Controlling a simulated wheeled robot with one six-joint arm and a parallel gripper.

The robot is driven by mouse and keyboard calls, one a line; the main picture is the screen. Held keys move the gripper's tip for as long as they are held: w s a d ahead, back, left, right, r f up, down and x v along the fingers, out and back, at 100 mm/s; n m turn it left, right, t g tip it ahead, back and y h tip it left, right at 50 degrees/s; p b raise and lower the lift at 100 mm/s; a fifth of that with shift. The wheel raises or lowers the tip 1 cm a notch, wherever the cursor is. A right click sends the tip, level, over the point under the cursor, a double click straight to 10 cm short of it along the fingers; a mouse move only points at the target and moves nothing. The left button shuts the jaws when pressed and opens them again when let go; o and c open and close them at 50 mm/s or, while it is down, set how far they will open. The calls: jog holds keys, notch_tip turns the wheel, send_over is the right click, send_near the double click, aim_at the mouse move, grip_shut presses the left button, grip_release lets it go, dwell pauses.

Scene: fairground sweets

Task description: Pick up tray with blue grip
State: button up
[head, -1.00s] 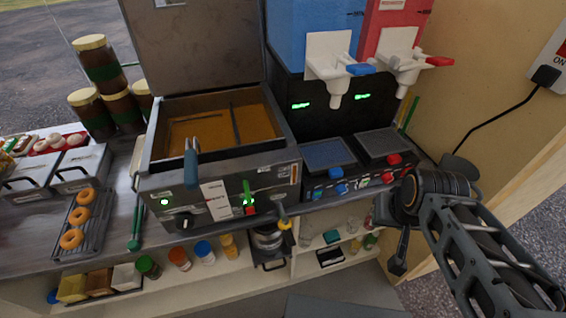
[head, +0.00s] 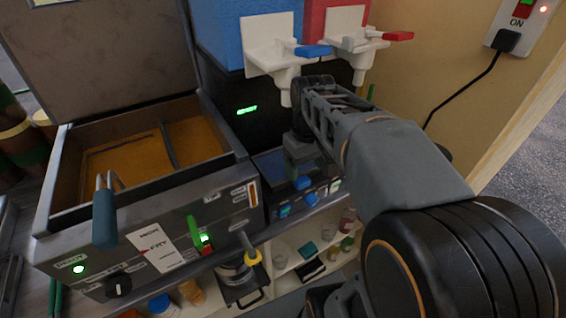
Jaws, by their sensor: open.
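The tray with the blue grip (head: 268,165) lies low at the front of the drinks machine, under the white spouts. Its dark bluish top shows only in part, as my arm covers its right side. Its blue grip (head: 303,184) sticks out at the front edge. My gripper (head: 300,166) hangs over the tray, just behind and above the grip in the picture. It is open and holds nothing. Whether a finger touches the tray cannot be told. The neighbouring tray with the red grip is hidden behind my arm.
Left stands a fryer (head: 150,250) with its lid up and a blue-handled basket grip (head: 104,212) at its front. White spouts with a blue lever (head: 312,51) and a red lever (head: 398,36) hang above my gripper. A shelf below holds a pan (head: 240,272) and jars.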

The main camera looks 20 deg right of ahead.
aim_at(304, 182)
jog(key=shift+f, duration=3.05)
jog(key=shift+c, duration=0.3)
jog(key=c, duration=1)
